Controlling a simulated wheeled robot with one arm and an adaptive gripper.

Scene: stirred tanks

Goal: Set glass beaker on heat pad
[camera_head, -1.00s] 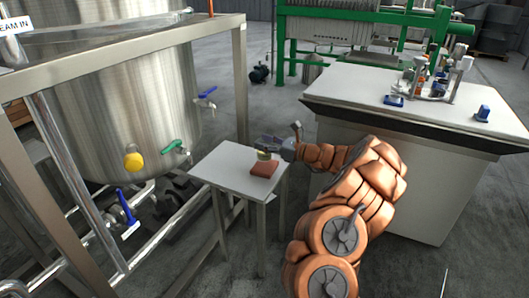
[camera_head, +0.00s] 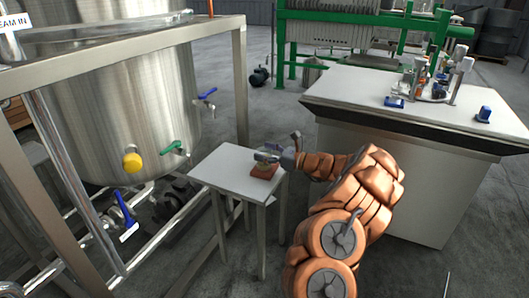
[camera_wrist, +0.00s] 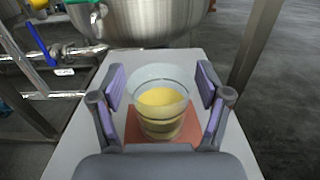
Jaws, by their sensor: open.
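The glass beaker (camera_wrist: 161,104), clear with yellow liquid inside, stands upright on the reddish-brown heat pad (camera_wrist: 190,128) in the wrist view. The heat pad (camera_head: 262,174) lies on a small white table in the head view, where my gripper mostly covers the beaker. My gripper (camera_wrist: 161,88) is open, with one finger on each side of the beaker and a visible gap on both sides. In the head view my gripper (camera_head: 267,156) is low over the pad, reaching in from the right.
The small table (camera_head: 225,160) is otherwise bare. A large steel tank (camera_head: 120,100) with colored valves and a metal frame (camera_head: 242,90) stand at left. A white bench (camera_head: 380,85) with lab items is at right, close to my arm.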

